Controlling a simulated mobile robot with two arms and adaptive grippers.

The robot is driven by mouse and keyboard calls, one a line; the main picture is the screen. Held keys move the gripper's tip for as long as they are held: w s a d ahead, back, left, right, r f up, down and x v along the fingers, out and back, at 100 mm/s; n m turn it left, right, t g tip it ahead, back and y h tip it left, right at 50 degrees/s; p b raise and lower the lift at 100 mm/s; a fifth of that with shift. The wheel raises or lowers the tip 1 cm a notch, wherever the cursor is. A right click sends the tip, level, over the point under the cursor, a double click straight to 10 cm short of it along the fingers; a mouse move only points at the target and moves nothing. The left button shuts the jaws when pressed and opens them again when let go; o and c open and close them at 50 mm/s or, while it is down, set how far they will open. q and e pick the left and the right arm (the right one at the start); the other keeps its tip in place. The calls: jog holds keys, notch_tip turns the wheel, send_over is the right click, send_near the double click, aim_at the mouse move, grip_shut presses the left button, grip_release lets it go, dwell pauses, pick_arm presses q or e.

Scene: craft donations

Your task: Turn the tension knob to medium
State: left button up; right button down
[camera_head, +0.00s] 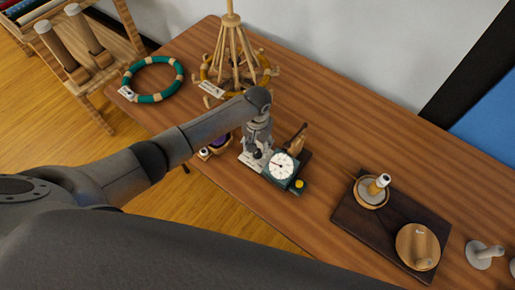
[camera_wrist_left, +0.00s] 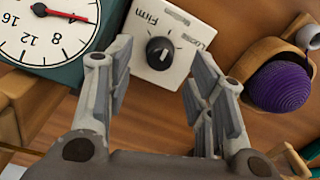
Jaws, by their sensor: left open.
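In the left wrist view, the tension knob (camera_wrist_left: 160,53) is a round black knob on a white plate (camera_wrist_left: 178,75) with labels; "Firm" is readable and the others are small. A pale mark shows on the knob, but which label it points to is hard to tell. My left gripper (camera_wrist_left: 161,62) is open, with one finger on each side of the knob's plate; whether a finger touches anything is unclear. In the head view, my left gripper (camera_head: 257,152) points down beside the dial unit, mostly hiding the knob.
A white-faced dial (camera_head: 281,165) in a dark green housing sits right beside the plate. Purple yarn (camera_wrist_left: 282,86) in a wooden holder is on the other side. A wooden yarn swift (camera_head: 232,55) and green ring (camera_head: 152,79) stand behind. A dark board (camera_head: 350,218) lies to the right.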

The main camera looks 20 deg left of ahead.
pick_arm(q)
notch_tip(320, 180, up, 9)
jog(key=shift+f, duration=0.15)
dwell(0.5)
